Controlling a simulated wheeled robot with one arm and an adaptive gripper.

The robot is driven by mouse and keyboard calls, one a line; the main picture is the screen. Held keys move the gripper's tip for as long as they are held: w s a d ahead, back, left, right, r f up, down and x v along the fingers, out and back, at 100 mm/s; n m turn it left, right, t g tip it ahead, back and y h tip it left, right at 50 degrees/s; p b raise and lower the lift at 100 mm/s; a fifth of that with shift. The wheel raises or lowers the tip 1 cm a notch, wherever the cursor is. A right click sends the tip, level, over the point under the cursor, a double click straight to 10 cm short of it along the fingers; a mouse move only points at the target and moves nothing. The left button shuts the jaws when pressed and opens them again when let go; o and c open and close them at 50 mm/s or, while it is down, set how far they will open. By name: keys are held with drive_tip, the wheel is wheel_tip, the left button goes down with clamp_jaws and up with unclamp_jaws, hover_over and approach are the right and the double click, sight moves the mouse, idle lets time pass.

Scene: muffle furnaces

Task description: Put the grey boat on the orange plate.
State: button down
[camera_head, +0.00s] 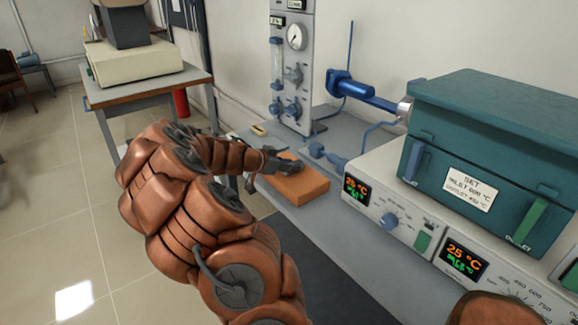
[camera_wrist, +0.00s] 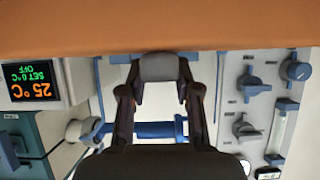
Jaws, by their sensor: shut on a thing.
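The orange plate (camera_head: 306,186), a thick flat block, lies on the grey bench in the middle of the head view. In the wrist view the plate (camera_wrist: 160,25) fills the top edge. My gripper (camera_head: 280,162) is at the plate's far side, over its edge. In the wrist view my gripper (camera_wrist: 160,90) is shut on the grey boat (camera_wrist: 160,67), a small grey piece between its two fingertips. The boat is right by the plate; I cannot tell whether they touch. In the head view the boat is small and hard to separate from the dark fingers.
A small pale piece (camera_head: 259,130) lies on the bench behind the plate. A gas panel (camera_head: 291,70) with a gauge and blue knobs stands at the back. Blue fittings (camera_head: 326,155) and the furnace controller (camera_head: 388,205) are close on the right. A teal furnace (camera_head: 490,140) stands above.

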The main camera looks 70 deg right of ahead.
drive_tip(key=shift+f, duration=0.2)
drive_tip(key=c, duration=0.8)
unclamp_jaws()
drive_tip(key=shift+r, duration=0.1)
drive_tip(key=shift+r, duration=0.2)
drive_tip(key=shift+w+a+r, duration=0.1)
drive_tip(key=shift+w+a, duration=0.05)
drive_tip(key=v, duration=1.1)
drive_tip(key=shift+w+a+r, duration=0.1)
drive_tip(key=shift+a, duration=0.15)
drive_tip(key=shift+a, duration=0.1)
